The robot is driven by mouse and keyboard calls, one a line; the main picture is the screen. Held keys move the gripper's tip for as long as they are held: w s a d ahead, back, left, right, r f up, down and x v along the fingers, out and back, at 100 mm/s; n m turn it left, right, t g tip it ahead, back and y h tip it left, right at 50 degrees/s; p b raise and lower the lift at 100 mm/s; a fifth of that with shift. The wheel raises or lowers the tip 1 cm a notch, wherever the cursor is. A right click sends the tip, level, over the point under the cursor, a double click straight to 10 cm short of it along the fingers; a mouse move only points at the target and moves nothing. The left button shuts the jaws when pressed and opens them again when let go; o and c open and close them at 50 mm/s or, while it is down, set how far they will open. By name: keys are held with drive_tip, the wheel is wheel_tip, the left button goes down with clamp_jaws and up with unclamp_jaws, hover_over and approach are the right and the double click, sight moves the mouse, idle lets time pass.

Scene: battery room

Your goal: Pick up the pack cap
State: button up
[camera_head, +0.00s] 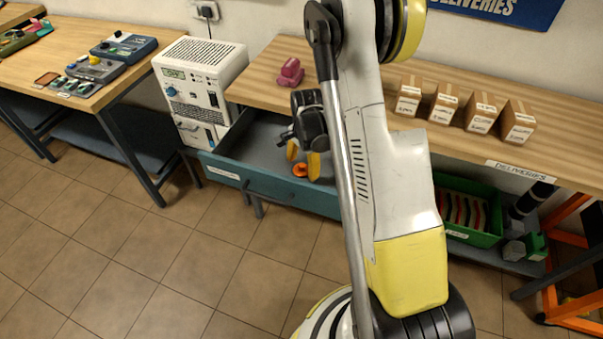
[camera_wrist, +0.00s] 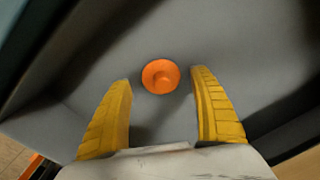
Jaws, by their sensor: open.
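The pack cap is likely the small round orange piece (camera_head: 300,170) lying on the floor of the open drawer (camera_head: 262,140). In the wrist view the orange cap (camera_wrist: 161,76) shows as a disc with a raised round middle, lying on the grey drawer bottom (camera_wrist: 215,40). My gripper (camera_head: 303,155) is over the drawer, close to the cap. In the wrist view its yellow fingers (camera_wrist: 162,88) are spread wide, one to each side of the cap and nothing between them touching it. The gap in height between fingertips and cap is hard to tell.
The drawer walls surround my gripper. A white powered unit (camera_head: 200,85) stands left of the drawer. A pink object (camera_head: 290,72) and several small boxes (camera_head: 445,102) are on the wooden bench (camera_head: 350,85) above. A green bin (camera_head: 470,212) sits below right.

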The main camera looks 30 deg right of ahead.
drive_tip(key=shift+f, duration=0.45)
drive_tip(key=shift+r, duration=0.1)
drive_tip(key=c, duration=1.5)
drive_tip(key=shift+c, duration=0.2)
drive_tip(key=shift+r, duration=0.1)
